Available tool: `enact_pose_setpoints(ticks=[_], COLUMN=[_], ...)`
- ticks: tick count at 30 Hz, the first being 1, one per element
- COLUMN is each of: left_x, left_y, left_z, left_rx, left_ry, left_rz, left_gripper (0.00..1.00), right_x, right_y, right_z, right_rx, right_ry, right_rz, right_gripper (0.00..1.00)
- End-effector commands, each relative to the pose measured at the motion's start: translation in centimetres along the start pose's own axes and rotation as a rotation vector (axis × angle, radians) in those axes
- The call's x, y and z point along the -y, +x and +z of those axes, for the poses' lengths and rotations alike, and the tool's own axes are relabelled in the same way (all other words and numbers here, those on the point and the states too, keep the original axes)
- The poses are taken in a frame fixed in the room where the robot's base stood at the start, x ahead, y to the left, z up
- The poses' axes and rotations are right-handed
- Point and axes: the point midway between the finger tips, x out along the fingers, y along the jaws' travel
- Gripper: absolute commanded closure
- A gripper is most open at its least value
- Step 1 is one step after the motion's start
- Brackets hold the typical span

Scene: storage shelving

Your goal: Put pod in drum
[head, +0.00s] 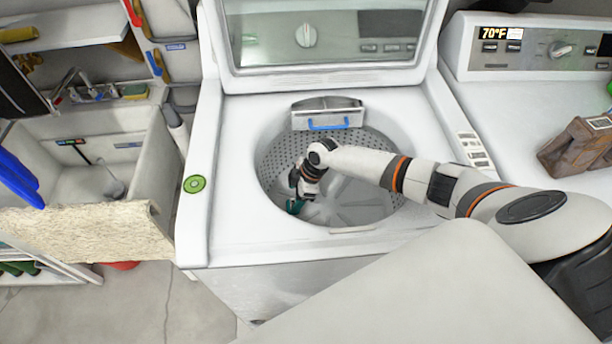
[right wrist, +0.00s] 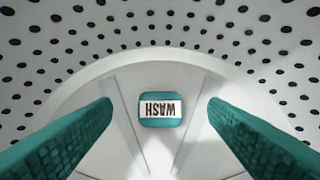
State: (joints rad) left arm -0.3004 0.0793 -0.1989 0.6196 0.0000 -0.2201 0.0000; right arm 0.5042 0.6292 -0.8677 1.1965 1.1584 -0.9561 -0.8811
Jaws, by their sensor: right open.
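The pod (right wrist: 160,108) is a small teal block with a white label reading WASH, upside down in the right wrist view. It is inside the drum (right wrist: 60,40), over the pale finned floor; I cannot tell whether it touches the floor. The washer drum (head: 376,150) is a perforated metal tub under a raised lid. My right gripper (head: 295,206) is down inside the drum. Its two teal fingers are spread, with the pod visible between and beyond them, apart from both. I cannot make out the pod in the head view. My left gripper is not in view.
The washer's raised lid (head: 320,76) stands behind the opening. A dispenser with a blue handle (head: 328,126) sits at the drum's back rim. A second machine (head: 530,110) stands at right with a brown object (head: 577,147) on top. A sink (head: 85,185) is at left.

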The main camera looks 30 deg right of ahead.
Motion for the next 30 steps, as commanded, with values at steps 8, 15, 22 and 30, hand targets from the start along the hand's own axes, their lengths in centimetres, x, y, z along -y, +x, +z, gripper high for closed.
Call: enact_pose_setpoints(ticks=[8, 15, 22, 30], left_x=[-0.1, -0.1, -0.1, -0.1], left_y=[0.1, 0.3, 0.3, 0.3], left_z=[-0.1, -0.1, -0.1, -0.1], left_rx=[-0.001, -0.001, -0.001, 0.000], left_ry=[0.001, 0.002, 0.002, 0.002], left_rz=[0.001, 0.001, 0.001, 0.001], left_gripper=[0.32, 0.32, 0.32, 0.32], right_x=[0.1, 0.1, 0.0, 0.0], right_y=[-6.6, -10.3, -11.4, -11.3], right_z=[-0.2, -0.2, -0.1, -0.1], right_rx=[0.000, 0.000, -0.001, 0.000], right_ry=[-0.001, 0.000, 0.001, 0.001], right_rz=[-0.004, -0.003, -0.001, -0.001], right_gripper=[0.32, 0.32, 0.32, 0.32])
